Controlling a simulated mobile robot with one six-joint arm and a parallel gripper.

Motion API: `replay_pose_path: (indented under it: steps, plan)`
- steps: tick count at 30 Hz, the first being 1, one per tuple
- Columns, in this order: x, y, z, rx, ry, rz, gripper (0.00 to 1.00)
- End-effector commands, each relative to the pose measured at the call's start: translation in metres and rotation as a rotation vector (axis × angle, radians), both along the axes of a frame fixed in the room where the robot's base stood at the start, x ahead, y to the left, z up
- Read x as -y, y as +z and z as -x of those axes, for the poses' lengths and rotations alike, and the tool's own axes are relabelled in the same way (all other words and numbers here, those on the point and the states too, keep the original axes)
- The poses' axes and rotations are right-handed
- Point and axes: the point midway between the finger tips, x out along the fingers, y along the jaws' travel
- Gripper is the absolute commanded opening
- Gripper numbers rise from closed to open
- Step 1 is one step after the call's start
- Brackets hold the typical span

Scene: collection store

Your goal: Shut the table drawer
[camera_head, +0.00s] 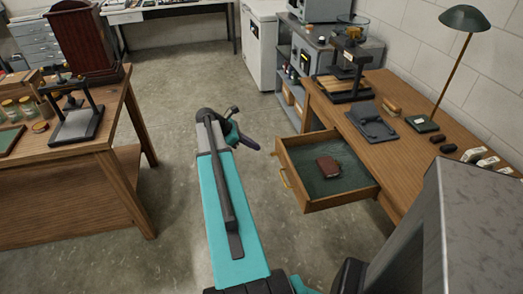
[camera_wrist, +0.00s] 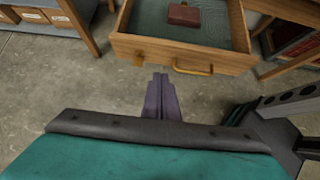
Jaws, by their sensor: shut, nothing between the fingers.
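The table drawer (camera_head: 322,196) is pulled well out of the wooden table (camera_head: 397,142) on the right. It has a green lining, a brass handle (camera_wrist: 193,69) on its front, and a dark red-brown object (camera_head: 328,167) lying inside. My gripper (camera_head: 250,144) is left of the drawer front in the head view, apart from it. In the wrist view, my gripper (camera_wrist: 161,78) has its purple fingers together and empty, pointing at the drawer front just below and left of the handle. A gap of floor shows between the fingertips and the drawer.
A desk lamp (camera_head: 464,20), a black press (camera_head: 350,65) and small items stand on the table. A grey shelf unit (camera_head: 287,70) and white cabinet (camera_head: 262,45) stand behind. Another wooden table (camera_head: 100,140) is at left. The floor between is clear.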

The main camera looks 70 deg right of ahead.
Motion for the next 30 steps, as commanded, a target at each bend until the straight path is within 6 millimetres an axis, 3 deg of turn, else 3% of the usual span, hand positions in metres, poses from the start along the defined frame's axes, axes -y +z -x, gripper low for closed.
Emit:
replay_pose_path:
  steps: [22, 30]
  plan:
    - [0.044, -0.068, 0.054, -0.002, -0.003, -0.002, 0.00]
    - [0.063, -0.066, 0.078, 0.000, -0.003, 0.000, 0.00]
